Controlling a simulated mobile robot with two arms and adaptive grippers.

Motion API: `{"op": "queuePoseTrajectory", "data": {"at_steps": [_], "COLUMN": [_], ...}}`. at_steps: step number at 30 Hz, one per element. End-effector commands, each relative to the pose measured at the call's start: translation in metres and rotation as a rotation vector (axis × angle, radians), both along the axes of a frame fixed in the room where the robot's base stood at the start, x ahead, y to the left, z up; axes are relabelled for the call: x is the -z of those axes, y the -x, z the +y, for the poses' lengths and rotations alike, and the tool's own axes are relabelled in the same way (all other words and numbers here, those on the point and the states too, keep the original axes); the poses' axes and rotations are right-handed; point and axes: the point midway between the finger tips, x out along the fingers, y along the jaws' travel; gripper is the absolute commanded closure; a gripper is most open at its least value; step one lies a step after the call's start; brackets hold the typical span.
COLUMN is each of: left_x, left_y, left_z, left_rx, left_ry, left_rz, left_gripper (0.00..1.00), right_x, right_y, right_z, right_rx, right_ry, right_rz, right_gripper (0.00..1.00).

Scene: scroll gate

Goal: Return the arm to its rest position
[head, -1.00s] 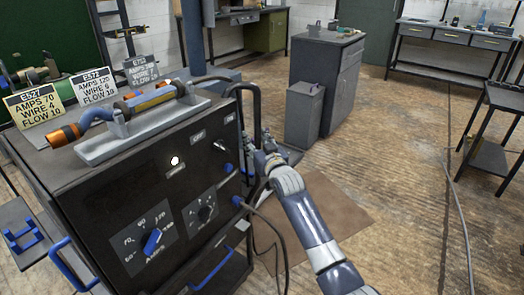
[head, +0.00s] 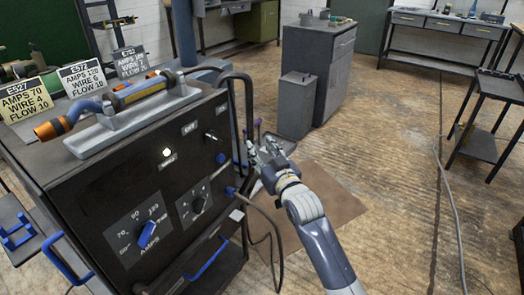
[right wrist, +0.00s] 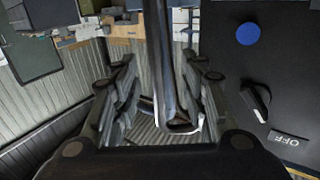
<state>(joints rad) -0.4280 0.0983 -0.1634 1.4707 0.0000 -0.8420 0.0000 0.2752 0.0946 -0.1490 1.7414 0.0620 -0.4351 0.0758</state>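My right gripper (head: 265,152) is in front of the right side of the dark welding machine (head: 110,185), near its black bar handle (head: 248,105). Its fingers are spread, and they also show apart in the right wrist view (right wrist: 160,80). A dark, shiny bar (right wrist: 162,60) shows between the fingers there; I cannot tell whether it touches them. My right arm (head: 322,240) reaches in from the lower right. My left gripper is not in view.
The machine front has a lit white lamp (head: 166,152), a switch (head: 211,137) and a blue amps knob (head: 149,233). A torch (head: 140,91) rests on top. Cables hang beside the machine. A grey cabinet (head: 312,75) stands behind; the floor to the right is mostly open.

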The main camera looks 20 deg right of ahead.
Motion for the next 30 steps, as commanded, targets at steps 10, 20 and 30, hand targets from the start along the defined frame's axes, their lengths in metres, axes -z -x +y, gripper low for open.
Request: {"op": "queuePoseTrajectory", "data": {"at_steps": [10, 20, 30], "left_x": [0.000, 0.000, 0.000], "left_y": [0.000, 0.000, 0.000], "left_z": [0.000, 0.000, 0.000], "left_rx": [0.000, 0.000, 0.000], "left_ry": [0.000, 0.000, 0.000], "left_rz": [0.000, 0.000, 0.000], "left_gripper": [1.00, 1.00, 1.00], "right_x": [0.003, 0.166, 0.375], "right_y": [0.001, 0.053, 0.210], "right_z": [0.000, -0.006, -0.019], "right_rx": [0.001, 0.012, 0.009], "right_ry": [0.001, 0.056, 0.148], "right_rz": [0.006, 0.338, 0.838], "right_gripper": [0.60, 0.60, 0.60]}}
